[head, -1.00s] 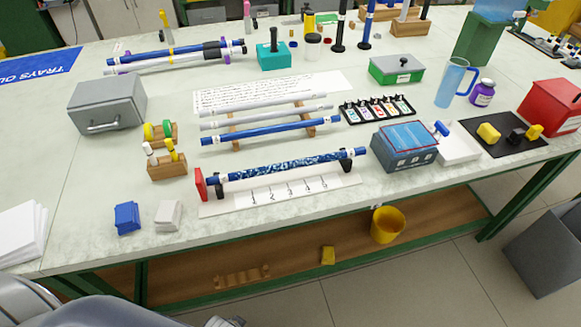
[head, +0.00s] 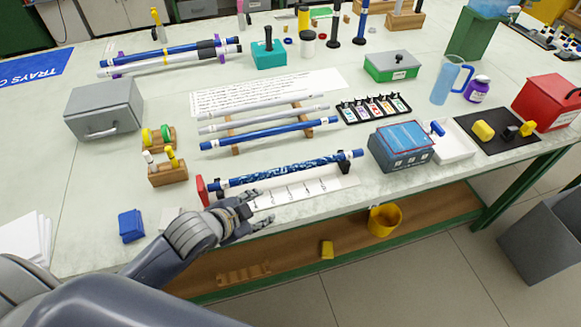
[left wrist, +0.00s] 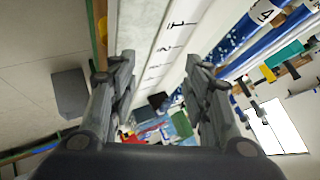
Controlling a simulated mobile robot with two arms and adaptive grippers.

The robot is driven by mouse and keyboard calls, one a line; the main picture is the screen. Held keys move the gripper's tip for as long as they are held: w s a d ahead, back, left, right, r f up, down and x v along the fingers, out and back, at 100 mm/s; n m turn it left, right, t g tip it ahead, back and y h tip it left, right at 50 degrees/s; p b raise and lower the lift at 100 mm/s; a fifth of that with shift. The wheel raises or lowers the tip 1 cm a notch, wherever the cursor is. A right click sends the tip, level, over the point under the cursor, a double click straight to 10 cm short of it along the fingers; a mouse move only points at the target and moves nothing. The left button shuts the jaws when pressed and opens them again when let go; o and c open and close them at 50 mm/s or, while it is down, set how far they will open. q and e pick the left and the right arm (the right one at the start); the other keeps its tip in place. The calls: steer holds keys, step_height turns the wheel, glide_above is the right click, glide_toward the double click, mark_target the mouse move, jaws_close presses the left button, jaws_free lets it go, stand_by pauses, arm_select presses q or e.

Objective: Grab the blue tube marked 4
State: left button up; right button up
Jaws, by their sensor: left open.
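The tube with a white label reading 4 shows at the top right of the left wrist view (left wrist: 262,12). It appears to be the speckled blue tube (head: 290,170) in the head view, lying across black supports on the white numbered board (head: 335,186). A plain blue tube (head: 270,133) lies behind it on a wooden rack; I cannot read its label. My left gripper (head: 258,209) is open and empty at the board's front left part, on the near side of the speckled tube and apart from it. It also shows in the left wrist view (left wrist: 160,62). My right gripper is out of view.
A red stop (head: 202,191) stands at the board's left end. A small wooden stand (head: 168,174) and a blue block (head: 131,226) are to the left. A blue-grey box (head: 402,146) is to the right. Grey tubes (head: 262,113) lie behind on the rack.

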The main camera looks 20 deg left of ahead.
mark_target(286, 171)
arm_select(q)
steer(key=w+m, duration=0.1)
steer(key=w, duration=0.2)
steer(key=w+r+m+t+h, duration=0.1)
steer(key=w, duration=0.2)
steer(key=w+r+m+t, duration=0.1)
steer(key=w+m, duration=0.1)
steer(key=w, duration=0.1)
steer(key=shift+d+r+h, duration=0.2)
steer(key=shift+d+h, duration=0.1)
steer(key=shift+d, duration=0.1)
steer(key=shift+w+d+f+p, duration=0.1)
steer(key=shift+w+f+p, duration=0.2)
steer(key=shift+w, duration=0.15)
steer(key=shift+w+d+f, duration=0.25)
steer(key=shift+w, duration=0.15)
steer(key=shift+p+x, duration=0.55)
steer(key=shift+x, duration=1.5)
steer(key=shift+s+f, duration=0.1)
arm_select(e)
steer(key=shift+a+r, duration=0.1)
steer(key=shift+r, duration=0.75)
arm_select(q)
steer(key=shift+c, duration=0.4)
jaws_close()
